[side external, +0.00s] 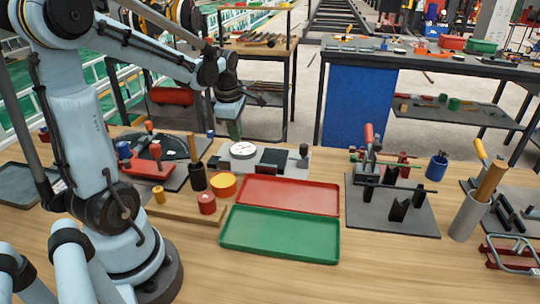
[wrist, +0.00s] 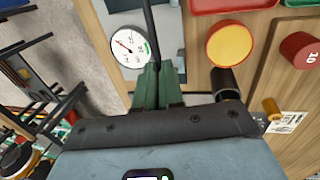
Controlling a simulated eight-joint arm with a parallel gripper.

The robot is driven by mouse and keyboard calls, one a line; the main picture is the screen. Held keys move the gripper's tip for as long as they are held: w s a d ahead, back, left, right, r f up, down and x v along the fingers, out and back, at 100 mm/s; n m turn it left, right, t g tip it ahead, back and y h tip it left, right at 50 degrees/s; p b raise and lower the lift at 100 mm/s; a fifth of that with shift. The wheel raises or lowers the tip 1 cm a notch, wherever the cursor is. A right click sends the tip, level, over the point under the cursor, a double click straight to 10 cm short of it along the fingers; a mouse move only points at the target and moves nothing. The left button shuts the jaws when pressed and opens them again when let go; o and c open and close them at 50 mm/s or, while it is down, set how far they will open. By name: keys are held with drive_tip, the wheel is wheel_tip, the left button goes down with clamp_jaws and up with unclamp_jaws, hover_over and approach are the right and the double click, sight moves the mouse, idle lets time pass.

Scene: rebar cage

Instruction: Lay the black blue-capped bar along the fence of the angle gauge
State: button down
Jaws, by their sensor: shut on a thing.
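My gripper (side external: 234,130) points down over the left end of the angle gauge, apart from it. In the wrist view its green fingers (wrist: 159,86) are shut on a thin black bar (wrist: 150,28), which runs up from them past the dial. The bar's blue cap is not clear; a small blue spot (side external: 210,133) shows left of my gripper, but I cannot tell whether it belongs to the bar. The angle gauge is a grey plate with a white dial (side external: 243,150), also in the wrist view (wrist: 130,46), and a dark upright block (side external: 273,158), seemingly its fence.
A red tray (side external: 290,196) and a green tray (side external: 280,236) lie in front of the gauge. A black cup (side external: 197,179) with a stick, a yellow disc (side external: 223,185) and a red weight (side external: 206,203) stand left. A plate with black V-blocks (side external: 398,208) is to the right.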

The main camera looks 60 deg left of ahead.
drive_tip(key=shift+f, duration=3.55)
drive_tip(key=shift+f, duration=0.2)
drive_tip(key=shift+s+d+r, duration=0.1)
drive_tip(key=shift+s+d, duration=0.1)
drive_tip(key=c, duration=1.2)
unclamp_jaws()
drive_tip(key=r, duration=0.4)
drive_tip(key=s+d+r, duration=0.1)
drive_tip(key=r, duration=0.6)
drive_tip(key=shift+s+d+r, duration=0.4)
drive_tip(key=shift+r, duration=0.1)
